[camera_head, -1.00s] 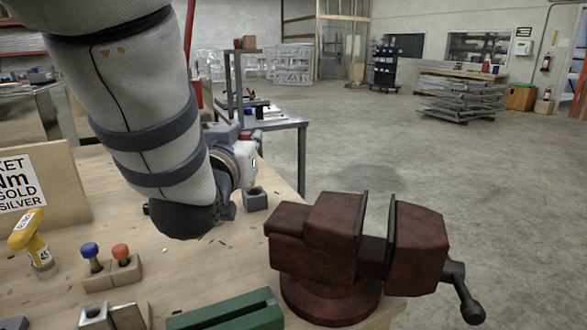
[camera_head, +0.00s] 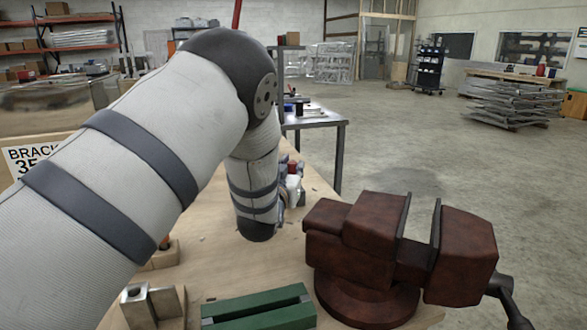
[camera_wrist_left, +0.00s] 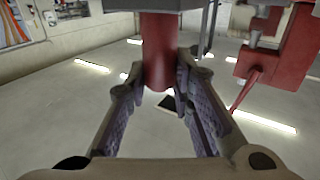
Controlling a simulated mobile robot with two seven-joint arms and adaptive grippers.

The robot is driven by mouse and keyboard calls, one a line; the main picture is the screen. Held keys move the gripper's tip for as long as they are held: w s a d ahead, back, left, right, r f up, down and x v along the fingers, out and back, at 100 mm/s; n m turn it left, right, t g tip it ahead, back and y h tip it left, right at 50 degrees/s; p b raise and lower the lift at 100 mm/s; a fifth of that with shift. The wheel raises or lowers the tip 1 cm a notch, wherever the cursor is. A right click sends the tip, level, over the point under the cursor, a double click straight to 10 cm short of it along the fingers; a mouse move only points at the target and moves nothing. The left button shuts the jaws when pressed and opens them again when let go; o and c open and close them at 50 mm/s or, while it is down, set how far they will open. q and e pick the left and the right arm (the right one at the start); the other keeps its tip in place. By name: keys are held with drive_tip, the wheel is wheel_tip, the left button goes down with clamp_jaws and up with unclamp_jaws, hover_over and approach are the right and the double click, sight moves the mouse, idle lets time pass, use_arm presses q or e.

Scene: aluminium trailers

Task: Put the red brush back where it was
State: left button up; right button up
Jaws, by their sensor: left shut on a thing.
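The red brush shows in the left wrist view as a thick red cylinder (camera_wrist_left: 159,52) between the fingers of my left gripper (camera_wrist_left: 160,95). The gripper is shut on it. A dark grey block sits at the red cylinder's end at the top edge of that view; I cannot tell whether it belongs to the brush. In the head view my left gripper (camera_head: 288,188) is low over the far part of the workbench, mostly hidden behind my forearm, with a small red part (camera_head: 293,167) showing above it. The brush's former place cannot be made out. My right gripper is not in view.
A dark red vise (camera_head: 365,245) stands at the bench's right edge, right of my left arm. A green block (camera_head: 258,308) and a metal block on wood (camera_head: 150,302) lie in front. A grey metal table (camera_head: 318,118) stands beyond. My arm covers much of the bench's left side.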

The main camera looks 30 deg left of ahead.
use_arm(q)
drive_tip(key=shift+c, duration=0.2)
drive_tip(key=o, duration=1)
drive_tip(key=shift+c, duration=0.2)
drive_tip(key=shift+s+r, duration=0.1)
drive_tip(key=v, duration=1.2)
drive_tip(key=shift+d+p, duration=0.1)
drive_tip(key=shift+p, duration=0.2)
